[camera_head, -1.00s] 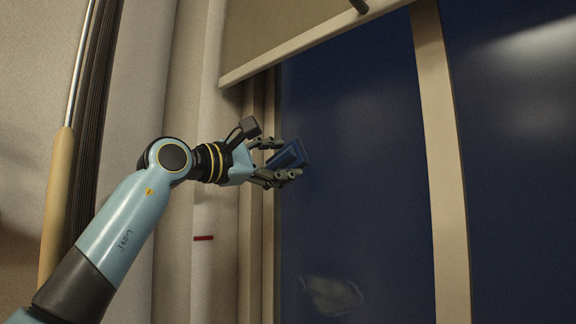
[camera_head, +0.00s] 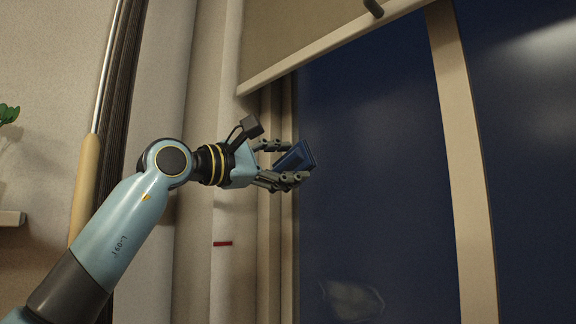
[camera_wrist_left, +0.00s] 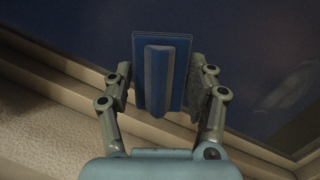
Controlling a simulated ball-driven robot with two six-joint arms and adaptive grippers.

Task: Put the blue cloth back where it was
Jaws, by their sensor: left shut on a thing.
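My left gripper (camera_head: 283,164) is shut on a blue, flat rectangular pad (camera_head: 296,157) in front of the dark window. In the left wrist view the pad (camera_wrist_left: 174,98) has a raised lighter bar down its middle and sits between the two fingers of the gripper (camera_wrist_left: 160,95). It looks stiff; I cannot tell whether it is the blue cloth. No other blue cloth shows. I cannot tell whether the pad touches the glass. My right gripper is out of view.
The window pane (camera_head: 380,190) has a pale smudge (camera_head: 352,298) low down. A beige blind (camera_head: 300,35) hangs above. A post (camera_head: 465,160) divides the panes. At left are a rod with a wooden handle (camera_head: 85,185), a shelf (camera_head: 12,218) and a plant (camera_head: 8,114). A red strip (camera_head: 223,243) marks the wall.

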